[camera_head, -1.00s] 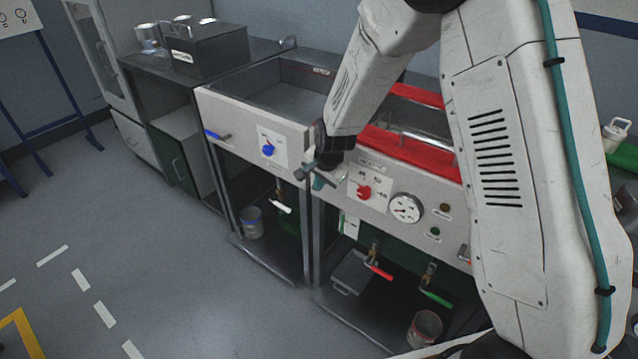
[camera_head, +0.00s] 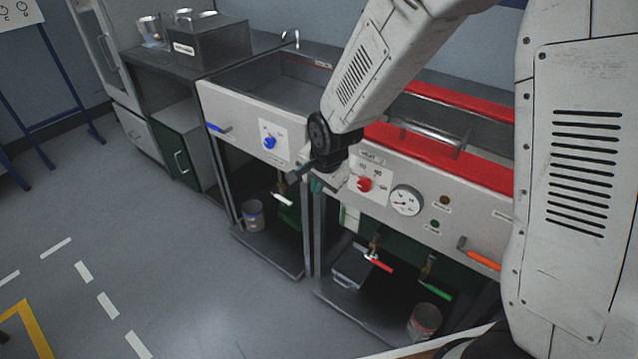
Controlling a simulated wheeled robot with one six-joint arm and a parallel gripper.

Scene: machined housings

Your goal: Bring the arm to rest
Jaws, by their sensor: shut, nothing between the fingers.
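My arm (camera_head: 385,60) reaches from the upper right down to the middle of the view, its pale links in front of the workbench. My gripper (camera_head: 296,177) is at its end, below a dark wrist joint. It is small and dark, shut and empty, in front of the gap between the two sink-like units. Nothing is seen held in it. How far it is from the panels I cannot tell.
A grey basin unit (camera_head: 240,132) with a blue knob (camera_head: 269,143) stands left. A red-rimmed unit (camera_head: 470,160) with a red knob (camera_head: 364,184) and gauge (camera_head: 406,200) stands right. An orange handle (camera_head: 484,261) juts out there. Open floor (camera_head: 170,245) lies front left.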

